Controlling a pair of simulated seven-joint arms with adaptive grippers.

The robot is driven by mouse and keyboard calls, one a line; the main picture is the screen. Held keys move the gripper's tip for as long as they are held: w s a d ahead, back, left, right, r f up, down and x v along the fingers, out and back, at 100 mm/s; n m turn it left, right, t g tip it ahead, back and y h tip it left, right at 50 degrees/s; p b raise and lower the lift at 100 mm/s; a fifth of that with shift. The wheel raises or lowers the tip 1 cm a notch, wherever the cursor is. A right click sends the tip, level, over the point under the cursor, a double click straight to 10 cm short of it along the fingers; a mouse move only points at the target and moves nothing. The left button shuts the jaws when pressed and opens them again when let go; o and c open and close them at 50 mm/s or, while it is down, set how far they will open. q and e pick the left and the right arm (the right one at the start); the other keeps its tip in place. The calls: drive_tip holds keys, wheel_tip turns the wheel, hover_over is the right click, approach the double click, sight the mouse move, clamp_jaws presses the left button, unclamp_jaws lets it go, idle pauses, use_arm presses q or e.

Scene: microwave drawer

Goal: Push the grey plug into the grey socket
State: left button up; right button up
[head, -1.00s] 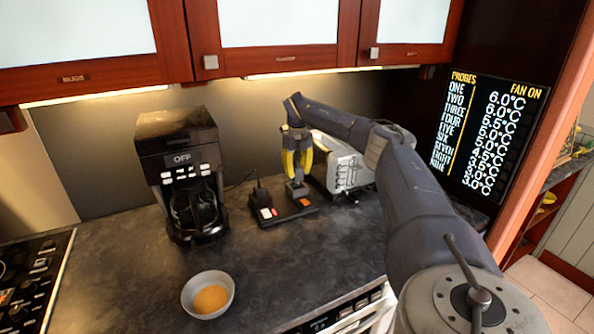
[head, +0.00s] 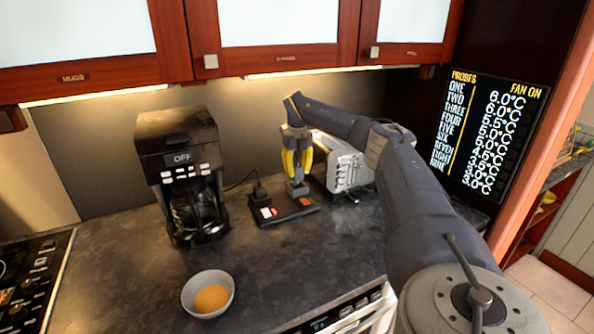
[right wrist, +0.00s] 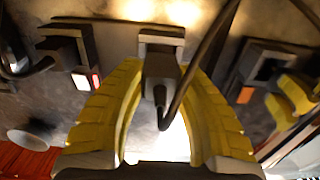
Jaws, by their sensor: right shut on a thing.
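My right gripper (head: 297,160) has yellow fingers and points down over the dark socket strip (head: 286,213). It is shut on the grey plug (head: 297,188), which sits low at the strip's right part. The right wrist view shows the plug (right wrist: 160,72) between the fingers, with its dark cable curving up to the right. The grey socket (right wrist: 162,36) shows just beyond the plug, mostly covered by it. I cannot tell how far the plug is in. My left gripper is not in view.
A black plug (head: 259,191) stands on the strip's left part, beside a red-lit switch. A toaster (head: 346,169) is close to the right of my gripper. A coffee maker (head: 182,170) stands left. A bowl (head: 209,293) sits in front; the counter centre is clear.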

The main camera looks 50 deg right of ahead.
sight(297, 161)
drive_tip(key=shift+f, duration=2.1)
idle(0.3)
drive_tip(key=o, duration=1.2)
drive_tip(key=shift+r, duration=3.7)
drive_tip(key=shift+a, duration=0.1)
